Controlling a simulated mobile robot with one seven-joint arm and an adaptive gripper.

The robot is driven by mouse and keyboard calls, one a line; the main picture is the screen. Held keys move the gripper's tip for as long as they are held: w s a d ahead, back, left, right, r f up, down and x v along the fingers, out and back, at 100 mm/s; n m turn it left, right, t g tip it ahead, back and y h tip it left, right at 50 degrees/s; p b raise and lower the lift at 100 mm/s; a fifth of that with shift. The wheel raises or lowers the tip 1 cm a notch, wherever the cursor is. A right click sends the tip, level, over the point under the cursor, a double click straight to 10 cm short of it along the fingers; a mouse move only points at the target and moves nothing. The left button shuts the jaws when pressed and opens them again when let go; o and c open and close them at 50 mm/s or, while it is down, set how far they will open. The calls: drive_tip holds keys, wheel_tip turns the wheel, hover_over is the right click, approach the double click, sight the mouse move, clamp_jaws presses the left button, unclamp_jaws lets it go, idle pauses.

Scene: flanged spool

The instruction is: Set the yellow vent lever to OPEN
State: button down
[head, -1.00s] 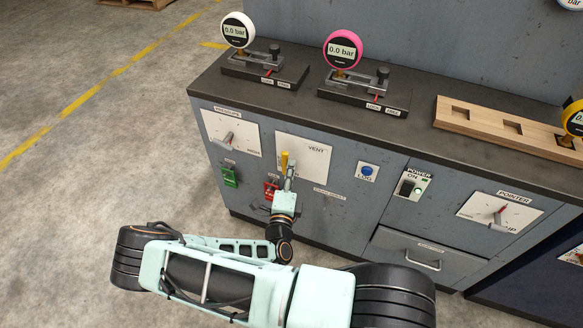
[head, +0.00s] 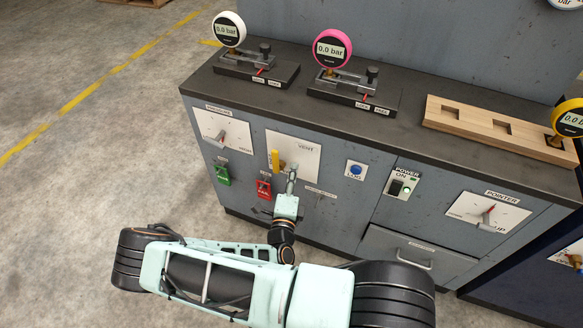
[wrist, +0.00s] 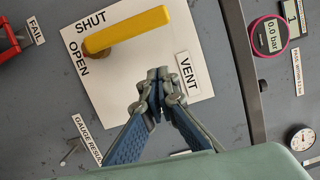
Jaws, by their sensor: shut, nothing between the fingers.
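The yellow vent lever (head: 275,160) stands on the white VENT plate (head: 305,165) on the cabinet front. In the wrist view the lever (wrist: 125,30) lies slanted across the plate. Its left end is between the printed words SHUT and OPEN, close to both. My gripper (wrist: 160,76) is shut and empty, with its fingertips together over the plate, between the lever and the VENT label. A gap shows between the fingertips and the lever. In the head view my gripper (head: 292,174) is just right of the lever.
A red FAIL switch (head: 264,188) and a green switch (head: 222,175) sit lower left of the plate. A blue LOG button (head: 355,170) is to the right. Dial gauges on stands, one with a pink rim (head: 332,48), stand on the counter above.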

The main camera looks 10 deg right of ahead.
drive_tip(key=v, duration=0.9)
drive_tip(key=shift+s+a, duration=0.2)
drive_tip(key=shift+s, duration=0.1)
drive_tip(key=shift+r, duration=0.1)
